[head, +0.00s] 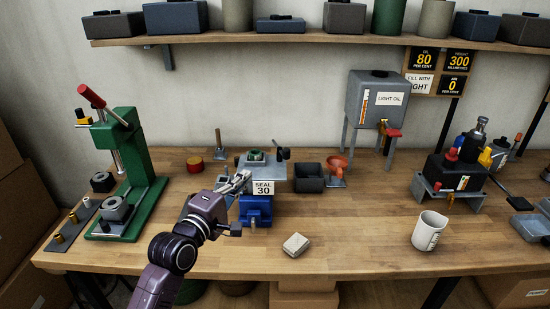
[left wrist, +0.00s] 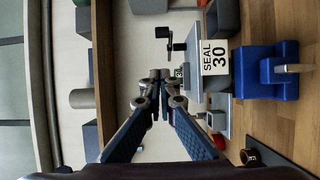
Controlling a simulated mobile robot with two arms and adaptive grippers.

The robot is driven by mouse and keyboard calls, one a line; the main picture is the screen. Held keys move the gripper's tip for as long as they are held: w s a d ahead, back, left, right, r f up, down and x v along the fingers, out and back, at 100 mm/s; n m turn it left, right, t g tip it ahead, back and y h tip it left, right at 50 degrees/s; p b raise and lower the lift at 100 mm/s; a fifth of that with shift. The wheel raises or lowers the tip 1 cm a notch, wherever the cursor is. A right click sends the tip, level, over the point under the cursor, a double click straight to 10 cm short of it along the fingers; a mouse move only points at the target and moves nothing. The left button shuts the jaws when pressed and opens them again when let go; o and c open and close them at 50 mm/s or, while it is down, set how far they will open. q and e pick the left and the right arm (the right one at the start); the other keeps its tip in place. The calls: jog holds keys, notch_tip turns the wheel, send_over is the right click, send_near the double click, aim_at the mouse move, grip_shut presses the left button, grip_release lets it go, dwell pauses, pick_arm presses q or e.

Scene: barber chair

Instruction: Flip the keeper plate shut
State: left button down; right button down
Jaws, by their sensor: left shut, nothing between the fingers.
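A grey fixture (head: 263,171) stands on the bench behind a blue vise (head: 256,210). It has a flat grey top, a small green part (head: 256,156) on it and a dark-knobbed handle (head: 281,154) at its right. A white "SEAL 30" sign (head: 263,188) is on its front. I cannot tell which piece is the keeper plate. My left gripper (head: 243,180) is shut and empty, at the fixture's left front corner; contact is unclear. In the left wrist view the shut fingertips (left wrist: 160,76) are beside the fixture's grey edge (left wrist: 194,60). My right gripper is not in view.
A green press (head: 135,165) stands at the left. A dark bin (head: 309,178) and red funnel (head: 337,163) are right of the fixture.

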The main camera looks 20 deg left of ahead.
pick_arm(q)
jog(key=w+p, duration=0.1)
jog(key=w, duration=0.2)
jog(key=w+d, duration=0.1)
jog(key=w, duration=0.3)
jog(key=w+p, duration=0.1)
jog(key=w, duration=0.2)
jog(key=shift+w+d+p, duration=0.15)
jog(key=shift+d+p, duration=0.15)
jog(key=shift+d, duration=0.05)
jog(key=shift+w+d+r+p, duration=0.1)
jog(key=shift+w+d+p, duration=0.25)
jog(key=shift+d, duration=0.2)
jog(key=shift+w+d+p, duration=0.3)
jog(key=shift+d, duration=0.2)
jog(key=shift+w+d, duration=0.35)
jog(key=shift+d, duration=0.25)
jog(key=shift+a, duration=0.1)
jog(key=shift+f, duration=0.2)
